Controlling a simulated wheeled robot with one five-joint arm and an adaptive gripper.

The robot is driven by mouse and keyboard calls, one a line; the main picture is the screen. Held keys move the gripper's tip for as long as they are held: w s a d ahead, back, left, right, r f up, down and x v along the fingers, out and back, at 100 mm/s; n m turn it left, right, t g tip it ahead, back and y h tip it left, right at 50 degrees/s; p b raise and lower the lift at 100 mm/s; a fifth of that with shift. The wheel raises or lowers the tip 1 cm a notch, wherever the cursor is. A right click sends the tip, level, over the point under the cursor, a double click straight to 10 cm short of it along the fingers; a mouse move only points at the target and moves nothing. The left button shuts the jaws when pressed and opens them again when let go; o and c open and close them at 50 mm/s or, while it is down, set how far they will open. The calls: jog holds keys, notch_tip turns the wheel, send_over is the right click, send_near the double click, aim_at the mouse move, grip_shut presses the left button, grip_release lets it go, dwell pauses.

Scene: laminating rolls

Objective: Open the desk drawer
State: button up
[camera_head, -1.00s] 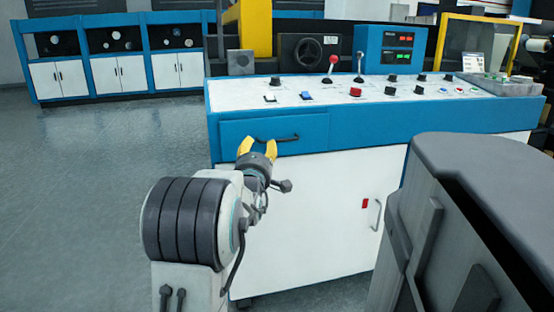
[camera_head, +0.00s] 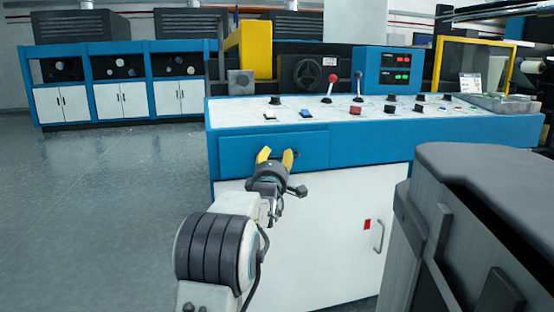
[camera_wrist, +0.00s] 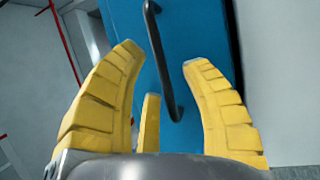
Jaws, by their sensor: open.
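The desk drawer (camera_head: 235,150) is a blue front under the left part of the control desk's white top, and it looks shut. Its dark bar handle (camera_wrist: 155,50) shows in the wrist view between my yellow fingers. In the head view my gripper (camera_head: 276,156) is in front of the drawer and hides most of the handle. My gripper is open, with its fingers (camera_wrist: 215,100) spread to either side of the handle's lower end. I cannot tell whether a finger touches the handle.
The desk top (camera_head: 240,112) carries levers, knobs and buttons. A white cabinet door with a grey handle (camera_head: 378,236) is below. A large grey body (camera_head: 480,170) stands at the right front. The floor (camera_head: 110,200) to the left is clear.

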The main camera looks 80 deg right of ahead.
jog(key=shift+d+r, duration=0.1)
jog(key=shift+d, duration=0.4)
grip_shut()
dwell(0.3)
